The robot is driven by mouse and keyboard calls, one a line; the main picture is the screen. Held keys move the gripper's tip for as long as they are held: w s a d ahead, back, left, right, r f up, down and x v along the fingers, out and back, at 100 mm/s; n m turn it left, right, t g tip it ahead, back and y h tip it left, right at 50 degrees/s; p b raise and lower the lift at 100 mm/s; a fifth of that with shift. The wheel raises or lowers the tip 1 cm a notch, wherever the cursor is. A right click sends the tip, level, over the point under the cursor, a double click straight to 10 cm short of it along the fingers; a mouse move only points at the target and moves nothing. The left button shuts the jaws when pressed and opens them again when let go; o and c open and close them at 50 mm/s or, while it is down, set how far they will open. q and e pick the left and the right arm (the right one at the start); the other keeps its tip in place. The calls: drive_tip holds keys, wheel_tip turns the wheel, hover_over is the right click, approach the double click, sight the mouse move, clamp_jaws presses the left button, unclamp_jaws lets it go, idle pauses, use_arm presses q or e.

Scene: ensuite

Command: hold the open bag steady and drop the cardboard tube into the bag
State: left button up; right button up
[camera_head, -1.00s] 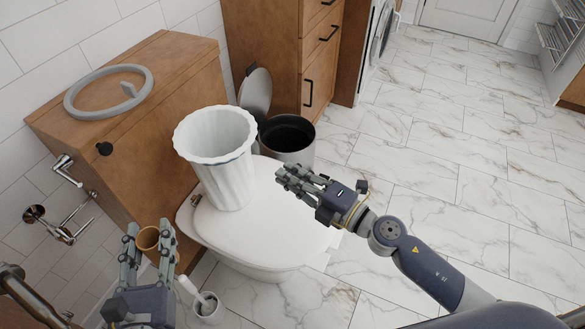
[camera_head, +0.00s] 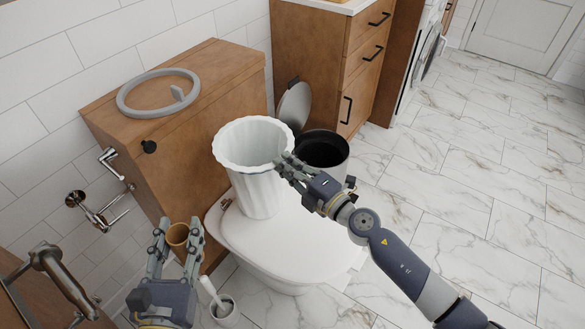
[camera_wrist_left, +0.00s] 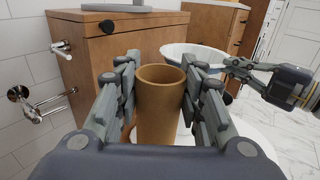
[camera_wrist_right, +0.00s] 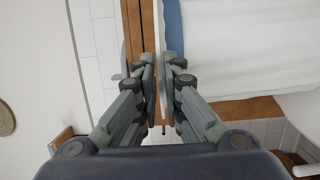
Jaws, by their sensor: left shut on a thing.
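The open bag (camera_head: 258,190) is a white, pleated, bucket-like shape standing upright on the closed toilet lid, its mouth facing up. The brown cardboard tube (camera_head: 178,235) is upright between the fingers of my left gripper (camera_head: 177,245), low and left of the bag; its open top also shows in the left wrist view (camera_wrist_left: 161,95). My right gripper (camera_head: 286,170) is at the right side of the bag, by its rim. In the right wrist view its fingers (camera_wrist_right: 160,85) have a narrow gap, with the bag (camera_wrist_right: 240,45) at the right; whether they pinch it is unclear.
The white toilet lid (camera_head: 290,235) carries the bag. A black-lined bin (camera_head: 322,155) with a raised lid stands behind it. Wall fittings (camera_head: 95,210) are at left.

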use_arm(q)
drive_tip(key=w+d+r, duration=0.2)
drive_tip(key=w+d, duration=0.1)
drive_tip(key=w, duration=0.7)
drive_tip(key=w+d+r, duration=0.1)
drive_tip(key=w+d, duration=0.2)
drive_tip(key=w, duration=0.7)
drive_tip(key=w+d+r, duration=0.2)
drive_tip(key=w+d, duration=0.1)
drive_tip(key=w, duration=0.8)
drive_tip(key=shift+s+d+f, duration=0.1)
drive_tip(key=shift+f, duration=1.35)
drive_tip(key=shift+s+f, duration=0.1)
drive_tip(key=shift+f, duration=1.35)
drive_tip(key=o, duration=0.8)
drive_tip(key=shift+s, duration=0.1)
